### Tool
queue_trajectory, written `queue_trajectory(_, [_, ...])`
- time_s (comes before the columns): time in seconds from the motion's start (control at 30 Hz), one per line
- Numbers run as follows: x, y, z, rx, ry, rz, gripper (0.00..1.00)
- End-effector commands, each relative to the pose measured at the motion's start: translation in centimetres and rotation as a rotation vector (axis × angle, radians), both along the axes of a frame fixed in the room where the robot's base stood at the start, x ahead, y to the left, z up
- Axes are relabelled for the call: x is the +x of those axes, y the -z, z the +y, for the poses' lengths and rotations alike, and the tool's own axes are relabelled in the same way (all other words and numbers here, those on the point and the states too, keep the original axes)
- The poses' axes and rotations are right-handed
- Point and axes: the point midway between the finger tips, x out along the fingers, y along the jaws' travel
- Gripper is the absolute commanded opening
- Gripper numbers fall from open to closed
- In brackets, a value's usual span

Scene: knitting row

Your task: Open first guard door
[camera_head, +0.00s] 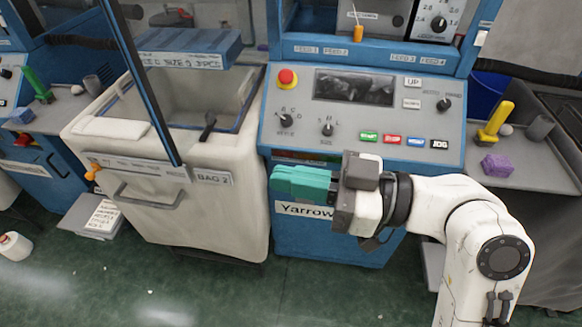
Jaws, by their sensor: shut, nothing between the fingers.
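A long, narrow blue and dark bar (142,85) slants down from the top edge across the white bin at left. It looks like a guard door seen nearly edge-on, standing out from a machine, but its hinge side is out of view. The blue machine with the Yarrow label (303,210) stands at the centre, and its upper blue frame (380,55) is cut off by the top edge. My gripper (276,180) has teal fingers, shut and empty, pointing left in front of this machine's lower panel. It is well apart from the slanted bar.
The white bin (225,215) with a grey handle (150,198) stands left of the machine. The control panel has a red stop button (287,78) and several knobs. A grey side table (530,165) at right holds a purple block (496,165). Green floor (200,290) is clear in front.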

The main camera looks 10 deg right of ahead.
Motion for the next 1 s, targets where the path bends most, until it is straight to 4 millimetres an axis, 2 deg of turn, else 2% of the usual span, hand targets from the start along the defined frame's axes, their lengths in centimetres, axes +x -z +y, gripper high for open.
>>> queue_trajectory(0.1, [0.9,-0.2,2.4,0.0,-0.006,0.002,0.0])
queue_trajectory(0.3, [2.6,-0.2,5.9,0.0,-0.005,0.004,0.0])
queue_trajectory(0.5, [3.8,-0.2,8.7,-0.001,-0.002,0.004,0.0])
queue_trajectory(0.7, [4.5,0.0,9.9,-0.001,0.001,0.004,0.0])
queue_trajectory(1.0, [4.6,0.1,10.1,-0.001,0.002,0.003,0.0])
